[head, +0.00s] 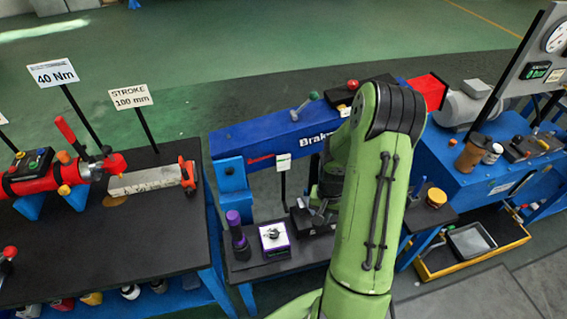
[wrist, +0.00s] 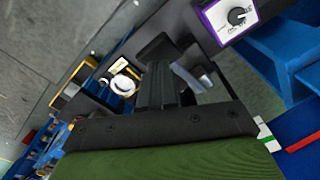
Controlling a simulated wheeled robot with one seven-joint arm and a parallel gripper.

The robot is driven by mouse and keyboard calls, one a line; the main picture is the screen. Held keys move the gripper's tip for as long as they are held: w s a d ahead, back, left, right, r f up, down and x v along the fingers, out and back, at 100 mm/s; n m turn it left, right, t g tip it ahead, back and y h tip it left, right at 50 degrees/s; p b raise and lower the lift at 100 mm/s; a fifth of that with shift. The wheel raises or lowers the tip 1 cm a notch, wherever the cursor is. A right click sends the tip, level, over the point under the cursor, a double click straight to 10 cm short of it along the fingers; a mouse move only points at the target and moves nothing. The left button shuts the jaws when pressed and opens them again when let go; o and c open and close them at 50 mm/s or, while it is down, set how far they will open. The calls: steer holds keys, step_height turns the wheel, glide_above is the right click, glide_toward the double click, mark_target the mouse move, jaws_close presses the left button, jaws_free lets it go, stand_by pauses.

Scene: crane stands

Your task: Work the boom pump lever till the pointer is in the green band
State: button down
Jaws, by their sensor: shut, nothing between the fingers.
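My gripper (head: 322,208) is at the end of my green arm, low in front of the blue boom (head: 250,138), over the small black bench. In the wrist view its dark fingers (wrist: 160,52) are shut and empty. A grey handle-like part (wrist: 197,78) shows beside the fingers; I cannot tell whether they touch. I cannot tell which is the pump lever. A round gauge (head: 556,38) is at the upper right; its pointer and bands are too small to read.
A purple-edged dial box (head: 273,238) and a purple-topped cylinder (head: 236,235) stand left of my gripper. A yellow-lidded jar (head: 436,197) stands to the right. The black table (head: 150,245) at the left has a red cylinder device. Green floor is open behind.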

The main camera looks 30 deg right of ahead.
stand_by(0.4)
step_height(320, 180, down, 10)
steer(key=r+b, duration=0.1)
steer(key=b, duration=0.7)
step_height(320, 180, up, 9)
steer(key=p, duration=0.7)
steer(key=shift+r, duration=0.15)
steer(key=shift+f, duration=0.2)
stand_by(1.1)
step_height(320, 180, down, 9)
steer(key=b, duration=0.9)
step_height(320, 180, up, 10)
steer(key=p, duration=0.7)
steer(key=shift+f+p, duration=0.25)
steer(key=shift+p, duration=0.15)
steer(key=shift+f, duration=0.1)
steer(key=shift+f+b, duration=0.15)
steer(key=shift+b, duration=0.15)
stand_by(0.4)
